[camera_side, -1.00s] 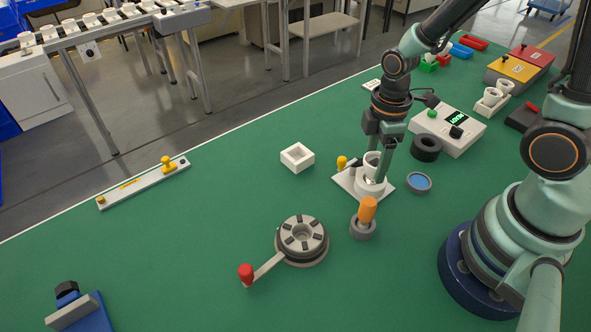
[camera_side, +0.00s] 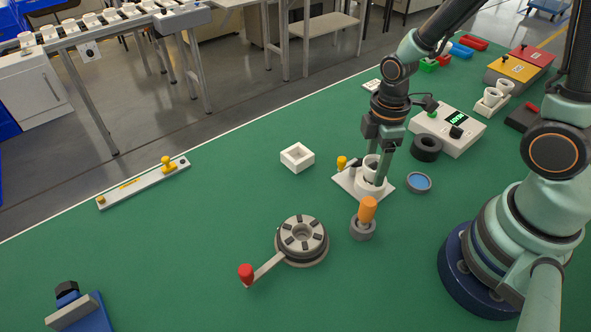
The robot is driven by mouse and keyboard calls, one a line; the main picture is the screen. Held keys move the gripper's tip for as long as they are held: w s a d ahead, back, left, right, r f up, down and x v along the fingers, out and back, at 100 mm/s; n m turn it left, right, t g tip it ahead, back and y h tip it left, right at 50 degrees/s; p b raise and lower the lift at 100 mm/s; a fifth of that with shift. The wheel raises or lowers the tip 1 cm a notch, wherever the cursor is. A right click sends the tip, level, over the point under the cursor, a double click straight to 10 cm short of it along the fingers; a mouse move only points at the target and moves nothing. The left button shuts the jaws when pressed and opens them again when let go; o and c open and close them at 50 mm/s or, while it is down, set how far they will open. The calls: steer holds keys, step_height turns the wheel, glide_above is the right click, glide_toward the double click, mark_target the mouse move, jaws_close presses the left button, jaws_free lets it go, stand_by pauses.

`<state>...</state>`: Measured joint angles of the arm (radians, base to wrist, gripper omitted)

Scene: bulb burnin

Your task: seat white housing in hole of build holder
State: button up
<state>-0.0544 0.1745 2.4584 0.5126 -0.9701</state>
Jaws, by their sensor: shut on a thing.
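The build holder (camera_side: 346,183) is a white square plate with a round white raised socket, at the right of centre on the green table. A yellow-knobbed clamp (camera_side: 344,163) stands at its left edge. My gripper (camera_side: 376,163) points down over the holder, shut on the white housing (camera_side: 370,164), a small cup-like piece. The housing is upright in the socket's opening, its upper part showing above the rim. Its lower end is hidden, so I cannot tell how deep it sits.
An orange-handled tool (camera_side: 367,209) in a grey ring stands close in front of the holder. A blue-topped round dish (camera_side: 419,182) and a black ring (camera_side: 426,148) are to the right. A white square tray (camera_side: 297,158) and a rotary fixture (camera_side: 302,240) are left.

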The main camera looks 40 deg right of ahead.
steer(key=o, duration=1.5)
step_height(320, 180, up, 12)
steer(key=shift+r, duration=0.1)
step_height(320, 180, up, 8)
steer(key=m+t, duration=0.6)
steer(key=m, duration=0.6)
glide_above(376, 160)
